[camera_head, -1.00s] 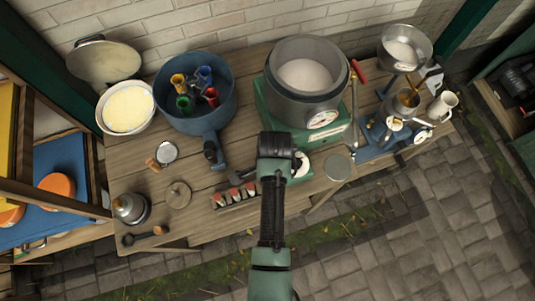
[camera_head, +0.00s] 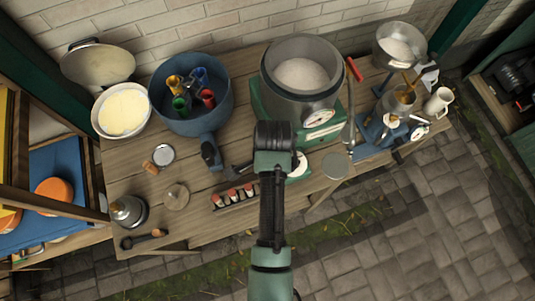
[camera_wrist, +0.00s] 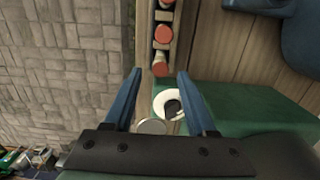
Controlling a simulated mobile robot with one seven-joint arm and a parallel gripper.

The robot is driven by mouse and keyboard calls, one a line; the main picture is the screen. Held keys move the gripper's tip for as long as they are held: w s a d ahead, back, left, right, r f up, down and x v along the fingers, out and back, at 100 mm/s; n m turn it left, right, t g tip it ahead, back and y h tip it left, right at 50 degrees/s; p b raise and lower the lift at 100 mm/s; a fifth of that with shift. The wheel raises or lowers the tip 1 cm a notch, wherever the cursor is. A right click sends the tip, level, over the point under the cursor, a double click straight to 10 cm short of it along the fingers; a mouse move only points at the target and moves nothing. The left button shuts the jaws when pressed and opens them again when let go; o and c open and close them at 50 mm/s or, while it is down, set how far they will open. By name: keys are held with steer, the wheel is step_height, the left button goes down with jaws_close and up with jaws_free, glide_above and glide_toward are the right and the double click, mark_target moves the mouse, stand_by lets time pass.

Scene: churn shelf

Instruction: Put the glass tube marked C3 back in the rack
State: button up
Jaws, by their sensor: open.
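The rack (camera_head: 236,205) is a narrow strip at the front edge of the table and holds red-capped tubes (camera_head: 232,194). In the wrist view, the rack (camera_wrist: 151,35) runs away from me with red caps in a row, the nearest (camera_wrist: 160,65) close to the space between my fingertips. No marking is readable, so I cannot tell which tube is C3. I make out no loose glass tube. My gripper (camera_wrist: 158,78) is open, its two blue fingers apart with nothing held. In the head view my arm mostly hides it.
A green-based machine with a grey drum (camera_head: 300,80) stands behind my arm. A blue pot (camera_head: 190,118) with coloured things inside and a cream-filled bowl (camera_head: 122,111) stand left. A pale disc (camera_head: 335,165) lies right of my arm. Paving lies in front of the table.

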steer(key=w+r+n+t, duration=0.2)
steer(key=w+r+t, duration=0.3)
steer(key=r, duration=0.7)
steer(key=w+r+n+t, duration=0.2)
steer(key=w+r+t, duration=0.2)
steer(key=w+r, duration=0.55)
steer(key=w+r+n+t, duration=0.3)
steer(key=w+r+t, duration=0.1)
steer(key=r, duration=1.1)
step_height(320, 180, up, 17)
steer(key=s+n+t+h, duration=0.1)
steer(key=s+n+t, duration=0.15)
steer(key=t, duration=0.35)
steer(key=s+r+n+t, duration=0.2)
steer(key=s+r+t, duration=0.2)
steer(key=r, duration=0.5)
steer(key=s+r+n+t, duration=0.3)
steer(key=s+r+t, duration=0.1)
steer(key=s+r, duration=0.4)
steer(key=shift+a+r+t, duration=0.15)
steer(key=shift+r+t, duration=0.15)
steer(key=shift+r, duration=0.45)
steer(key=shift+s, duration=0.1)
